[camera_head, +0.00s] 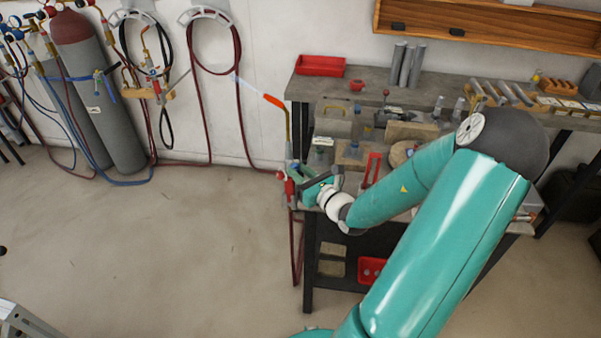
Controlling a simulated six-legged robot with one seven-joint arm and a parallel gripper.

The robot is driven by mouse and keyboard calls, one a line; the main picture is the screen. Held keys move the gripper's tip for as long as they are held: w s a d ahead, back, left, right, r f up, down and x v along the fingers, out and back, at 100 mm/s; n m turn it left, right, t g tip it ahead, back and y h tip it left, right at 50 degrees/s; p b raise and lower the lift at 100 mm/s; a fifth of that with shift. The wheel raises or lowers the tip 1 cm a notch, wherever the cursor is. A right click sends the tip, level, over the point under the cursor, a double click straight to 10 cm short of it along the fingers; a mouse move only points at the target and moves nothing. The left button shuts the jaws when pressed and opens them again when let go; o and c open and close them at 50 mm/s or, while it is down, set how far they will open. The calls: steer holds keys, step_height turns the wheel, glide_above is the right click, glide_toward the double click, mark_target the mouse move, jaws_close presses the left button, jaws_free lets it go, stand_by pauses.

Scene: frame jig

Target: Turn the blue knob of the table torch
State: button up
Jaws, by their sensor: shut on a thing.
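The table torch (289,128) stands at the left edge of the workbench, with a thin brass neck rising from a valve body with red parts (290,187). An orange and pale blue-white streak (273,100) extends from its tip up to the left, like a flame. My gripper (300,188) is at the valve body, reaching in from the right, and is shut on a part there. That part is at the place of the blue knob, but the knob itself is hidden or too small to make out. How far it is turned does not show.
The workbench (365,77) holds a red tray (320,66), grey cylinders, blocks and a red frame (371,170) close to my arm. Red hoses hang below the torch. Gas cylinders (92,85) stand at the left wall. The floor (160,245) left of the bench is clear.

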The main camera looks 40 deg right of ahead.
steer(key=m, duration=1.2)
steer(key=shift+a, duration=0.1)
stand_by(0.4)
steer(key=o, duration=1)
